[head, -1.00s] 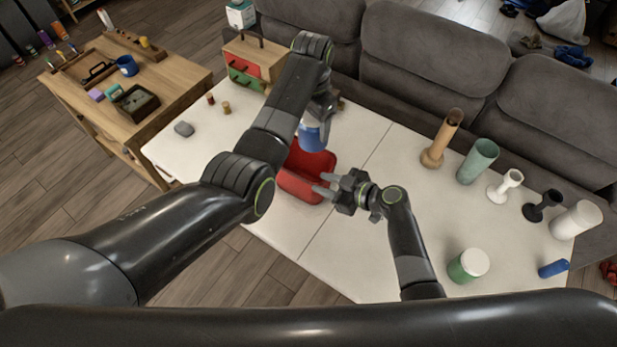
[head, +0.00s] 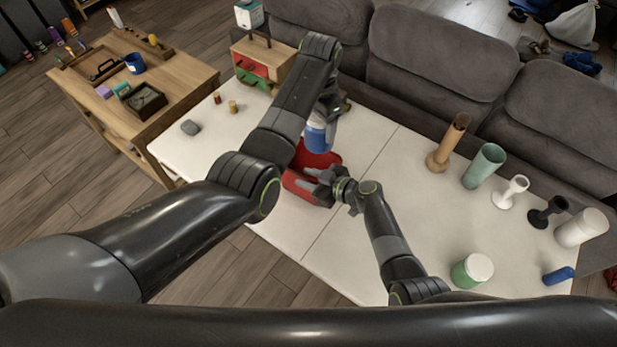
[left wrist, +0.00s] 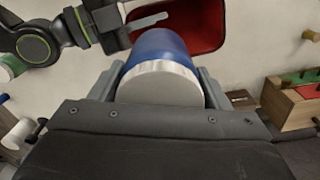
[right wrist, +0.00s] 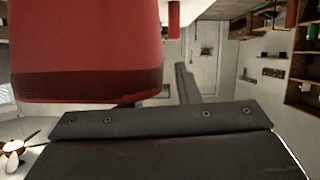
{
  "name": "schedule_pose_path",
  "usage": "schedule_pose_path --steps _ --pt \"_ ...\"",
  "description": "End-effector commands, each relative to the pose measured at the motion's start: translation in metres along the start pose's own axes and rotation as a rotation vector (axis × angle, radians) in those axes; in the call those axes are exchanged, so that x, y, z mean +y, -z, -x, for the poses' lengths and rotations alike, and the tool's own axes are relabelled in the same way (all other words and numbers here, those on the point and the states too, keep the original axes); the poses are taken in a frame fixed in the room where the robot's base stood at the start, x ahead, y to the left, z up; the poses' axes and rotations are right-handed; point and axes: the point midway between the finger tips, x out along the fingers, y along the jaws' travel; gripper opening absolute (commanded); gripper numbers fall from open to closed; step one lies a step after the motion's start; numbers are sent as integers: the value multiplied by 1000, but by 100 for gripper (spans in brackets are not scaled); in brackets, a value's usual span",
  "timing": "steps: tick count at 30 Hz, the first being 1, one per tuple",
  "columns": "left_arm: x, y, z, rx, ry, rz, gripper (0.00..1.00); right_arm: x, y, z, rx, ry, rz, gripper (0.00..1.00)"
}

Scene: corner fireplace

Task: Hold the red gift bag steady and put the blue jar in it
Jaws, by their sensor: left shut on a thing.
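My left gripper (head: 320,120) is shut on the blue jar (head: 318,138). In the left wrist view the jar (left wrist: 160,75), with its whitish end toward the camera, sits between both fingers. The red gift bag (head: 304,190) stands on the white table below the jar, its dark red opening (left wrist: 205,25) partly hidden behind it. My right gripper (head: 308,179) is open at the bag's right side. One finger crosses by the bag's opening in the left wrist view. In the right wrist view the bag (right wrist: 85,45) fills the upper left and hides part of the other finger.
On the white table (head: 360,240), a green-and-white jar (head: 472,270), a blue cylinder (head: 559,275) and several vases and candle holders stand to the right. A small drawer box (head: 265,65) is at the back left. A grey sofa borders the back.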

Motion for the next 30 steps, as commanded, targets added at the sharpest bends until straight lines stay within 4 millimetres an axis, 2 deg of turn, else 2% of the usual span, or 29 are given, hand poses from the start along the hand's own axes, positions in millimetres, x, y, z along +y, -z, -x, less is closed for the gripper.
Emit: schedule_pose_path --steps 1,6,7,17,30 --pt "0 0 0 1 1 0 38 0 0 0 0 0 0 24" --pt "0 0 0 1 1 0 38 0 0 0 0 0 0 2" --pt "0 0 0 1 1 0 38 0 0 0 0 0 0 0" --pt "0 0 -4 0 0 49 38 0 0 0 0 0 0 0" --pt "2 1 -50 -2 1 566 38 0 0 0 0 0 0 0"
